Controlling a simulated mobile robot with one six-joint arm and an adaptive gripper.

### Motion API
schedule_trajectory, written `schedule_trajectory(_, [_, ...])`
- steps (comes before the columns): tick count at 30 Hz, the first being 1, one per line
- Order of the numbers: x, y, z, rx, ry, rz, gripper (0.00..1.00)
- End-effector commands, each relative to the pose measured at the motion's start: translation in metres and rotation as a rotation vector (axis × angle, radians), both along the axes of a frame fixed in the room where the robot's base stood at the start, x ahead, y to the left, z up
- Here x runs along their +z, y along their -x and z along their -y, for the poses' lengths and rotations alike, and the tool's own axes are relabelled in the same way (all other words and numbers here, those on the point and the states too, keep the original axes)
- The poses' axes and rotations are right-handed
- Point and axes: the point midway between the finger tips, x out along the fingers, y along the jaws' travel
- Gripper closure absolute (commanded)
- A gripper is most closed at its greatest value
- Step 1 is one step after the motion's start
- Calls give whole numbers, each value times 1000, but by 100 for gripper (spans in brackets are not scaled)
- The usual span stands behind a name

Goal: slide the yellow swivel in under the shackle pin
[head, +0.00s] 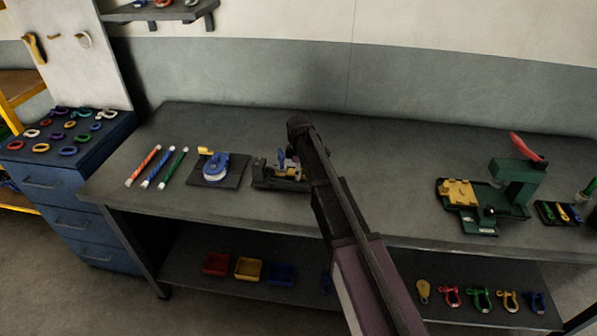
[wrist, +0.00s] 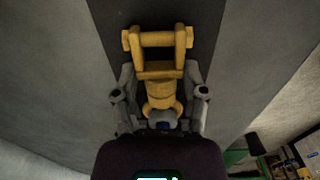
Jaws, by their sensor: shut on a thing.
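My gripper (wrist: 159,92) is shut on the yellow swivel (wrist: 158,72), one grey finger on each side of it. In the wrist view the swivel's forked end with its crossbar points up the picture, and its rounded end sits between the fingers. A grey piece with a blue spot shows just below it; I cannot tell what it is. In the head view a small dark fixture (head: 265,184) stands mid-bench with a blue part (head: 281,157) upright on it, possibly the shackle. My arm hides most of the gripper there. The shackle pin cannot be made out.
To the left on the bench are a dark plate (head: 232,181) with a blue round piece and several coloured rods (head: 160,169). To the right stand a green press (head: 517,182) and a small tray (head: 556,214). The bench between the fixture and the press is clear.

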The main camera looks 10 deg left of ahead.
Motion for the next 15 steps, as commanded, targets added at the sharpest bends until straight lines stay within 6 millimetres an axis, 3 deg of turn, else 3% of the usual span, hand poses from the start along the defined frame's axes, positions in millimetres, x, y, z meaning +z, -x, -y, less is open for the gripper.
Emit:
schedule_trajectory(1, [0,0,0,0,0,0,35])
schedule_trajectory(4, [0,0,0,1,0,0,5])
schedule_trajectory(15, [0,0,0,1,0,0,4])
